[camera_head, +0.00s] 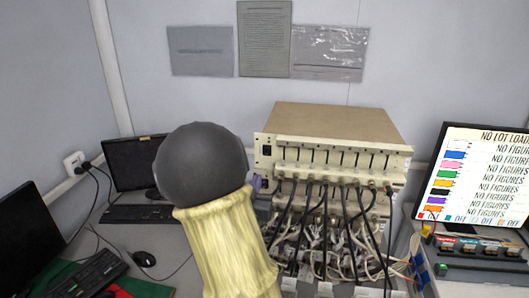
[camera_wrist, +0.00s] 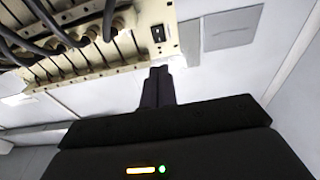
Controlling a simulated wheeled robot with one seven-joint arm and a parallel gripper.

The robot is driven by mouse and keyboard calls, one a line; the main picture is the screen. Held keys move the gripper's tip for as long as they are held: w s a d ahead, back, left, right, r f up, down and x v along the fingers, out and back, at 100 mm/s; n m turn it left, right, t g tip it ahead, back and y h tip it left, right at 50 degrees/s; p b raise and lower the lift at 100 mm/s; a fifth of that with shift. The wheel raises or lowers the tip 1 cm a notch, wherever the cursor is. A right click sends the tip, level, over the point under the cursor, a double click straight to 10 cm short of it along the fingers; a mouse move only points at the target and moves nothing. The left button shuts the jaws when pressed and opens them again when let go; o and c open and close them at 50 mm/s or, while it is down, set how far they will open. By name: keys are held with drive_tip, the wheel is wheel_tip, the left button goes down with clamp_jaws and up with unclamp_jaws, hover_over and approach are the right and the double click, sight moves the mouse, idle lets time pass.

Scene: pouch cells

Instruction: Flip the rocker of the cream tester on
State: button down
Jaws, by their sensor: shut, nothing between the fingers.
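The cream tester (camera_head: 340,118) stands at the back of the bench, a wide box with a row of slots and cables along its front. Its black rocker (camera_head: 266,151) is at the left end of the front panel. The rocker also shows in the wrist view (camera_wrist: 157,34), on the cream panel (camera_wrist: 170,44). My gripper (camera_wrist: 160,72) is shut and empty, its dark fingers together, with the tips close to the panel's edge and a little short of the rocker in the picture. I cannot tell the depth gap or the rocker's position. My arm hides most of the gripper in the head view.
Many black and grey cables (camera_head: 340,215) hang in front of the tester. A monitor (camera_head: 478,175) with a coloured list stands at right. A dark screen (camera_head: 133,163), a keyboard (camera_head: 135,213) and a mouse (camera_head: 144,258) are at left. The wall above is clear except for posted sheets (camera_head: 264,40).

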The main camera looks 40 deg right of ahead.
sight(266, 148)
drive_tip(key=p+x, duration=0.5)
drive_tip(key=x, duration=0.7)
drive_tip(key=shift+r, duration=0.1)
drive_tip(key=shift+w+d+p, duration=0.25)
drive_tip(key=shift+w+p, duration=0.05)
